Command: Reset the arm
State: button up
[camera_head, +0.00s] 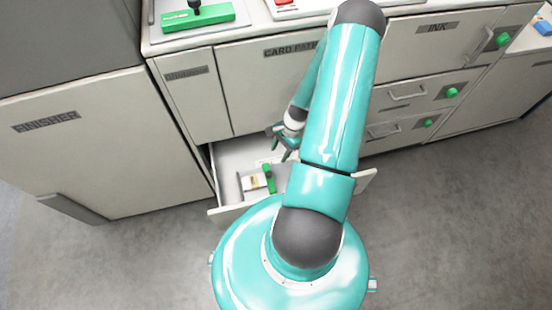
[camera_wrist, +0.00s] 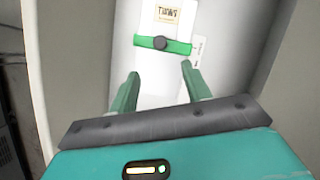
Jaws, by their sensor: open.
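My gripper (camera_head: 284,145) hangs over an open drawer (camera_head: 228,158) low in the cabinet row. In the wrist view my gripper (camera_wrist: 158,85) is open, its two green fingers apart with nothing between their tips. In the head view this green-barred item (camera_head: 269,180) lies toward the drawer's front. A small label with dark print (camera_wrist: 168,14) shows on it. My arm hides the right part of the drawer.
A tall cabinet marked FINISHER (camera_head: 95,145) stands at left. Drawers with green knobs (camera_head: 452,92) are at right, below a door marked INK (camera_head: 435,40). Grey floor (camera_head: 450,220) is clear at right.

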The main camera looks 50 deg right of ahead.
jog(key=shift+d+r, duration=0.15)
jog(key=shift+r, duration=0.3)
jog(key=shift+s, duration=0.1)
